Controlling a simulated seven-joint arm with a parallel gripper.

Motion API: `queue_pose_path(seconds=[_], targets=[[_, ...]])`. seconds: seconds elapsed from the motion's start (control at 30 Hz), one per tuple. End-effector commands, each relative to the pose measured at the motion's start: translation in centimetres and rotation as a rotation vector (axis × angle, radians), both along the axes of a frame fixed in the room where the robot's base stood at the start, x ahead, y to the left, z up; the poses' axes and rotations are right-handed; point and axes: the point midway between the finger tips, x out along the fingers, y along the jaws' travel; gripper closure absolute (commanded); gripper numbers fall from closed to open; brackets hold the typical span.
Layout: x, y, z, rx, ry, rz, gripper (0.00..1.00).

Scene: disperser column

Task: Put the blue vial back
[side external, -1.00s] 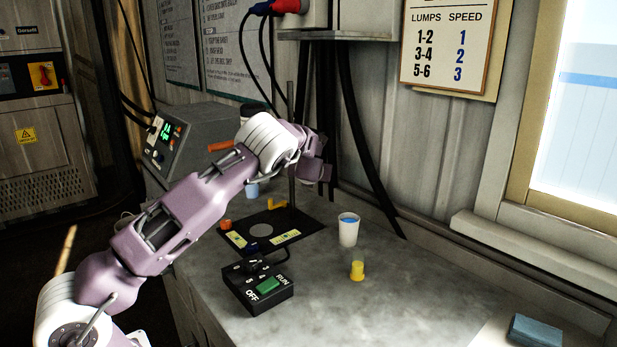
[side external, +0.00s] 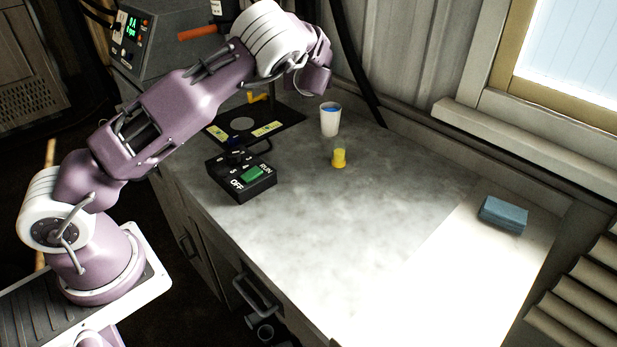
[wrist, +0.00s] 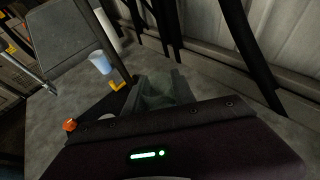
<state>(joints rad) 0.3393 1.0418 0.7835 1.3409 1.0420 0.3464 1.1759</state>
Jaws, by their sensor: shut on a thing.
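In the wrist view my gripper (wrist: 158,88) has its two dark fingers closed around a dim, greenish, see-through thing (wrist: 159,97). Its colour and shape are too dark to tell whether it is the blue vial. In the side view my fingers are hidden behind my wrist, above the back of the bench. A white cup with blue inside (side external: 330,122) stands upright on the bench, apart from my gripper. A small yellow piece (side external: 339,159) stands in front of it. A pale blue cup (wrist: 100,63) shows left of my fingers in the wrist view.
A black plate (side external: 275,112) with yellow labels lies at the back of the bench. A black switch box (side external: 240,184) with a green button stands in front of it. A blue block (side external: 503,214) lies at the right. The bench middle is clear. Dark cables (wrist: 247,50) hang along the wall.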

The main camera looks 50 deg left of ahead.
Motion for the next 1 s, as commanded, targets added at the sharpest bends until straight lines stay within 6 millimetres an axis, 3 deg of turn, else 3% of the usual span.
queue_pose_path(seconds=[0.03, 0.2, 0.3, 0.4, 0.53, 0.7, 1.0], targets=[[-1.0, -2.4, -1.0, 0.0, 0.005, 0.024, 1.0], [-7.1, -10.2, -3.3, -0.002, 0.002, 0.158, 1.0], [-10.8, -13.6, -3.4, -0.001, 0.001, 0.212, 1.0], [-13.3, -15.6, -3.1, 0.0, -0.002, 0.24, 1.0], [-14.8, -16.7, -3.5, 0.001, -0.001, 0.251, 1.0], [-14.9, -16.8, -7.5, 0.003, -0.001, 0.253, 1.0], [-14.9, -16.7, -12.6, 0.001, -0.002, 0.254, 1.0]])
